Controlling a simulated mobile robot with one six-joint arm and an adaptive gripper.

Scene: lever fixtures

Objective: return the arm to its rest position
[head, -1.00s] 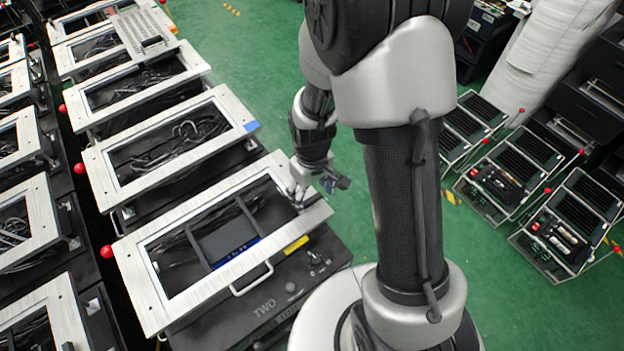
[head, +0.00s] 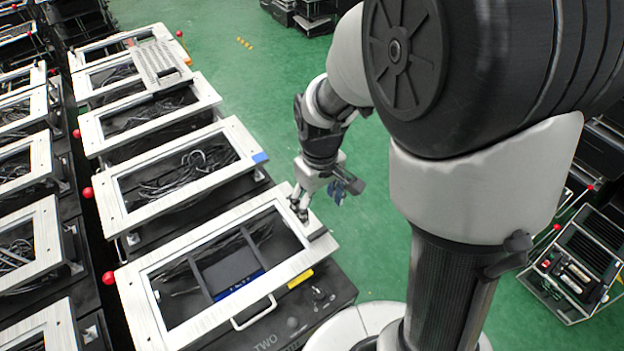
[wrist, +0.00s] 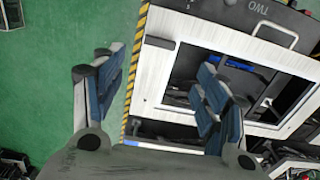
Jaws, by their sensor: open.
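My gripper (head: 299,203) is over the right end of the frame of the box marked TWO (head: 265,342) in the head view. In the wrist view my gripper (wrist: 160,100) has its two blue-padded fingers wide apart, with nothing between them. Behind the fingers lie green floor, a yellow-and-black striped edge and the pale frame (wrist: 150,75) of the box. The arm is bent and reaches out from my column. I cannot tell whether the gripper touches the frame.
Several similar framed boxes stand in rows at the left, some with red knobs (head: 109,278). A silver handle (head: 254,314) sticks out from box TWO. Black racks (head: 575,262) stand at the right. Green floor (head: 240,50) is open between the rows.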

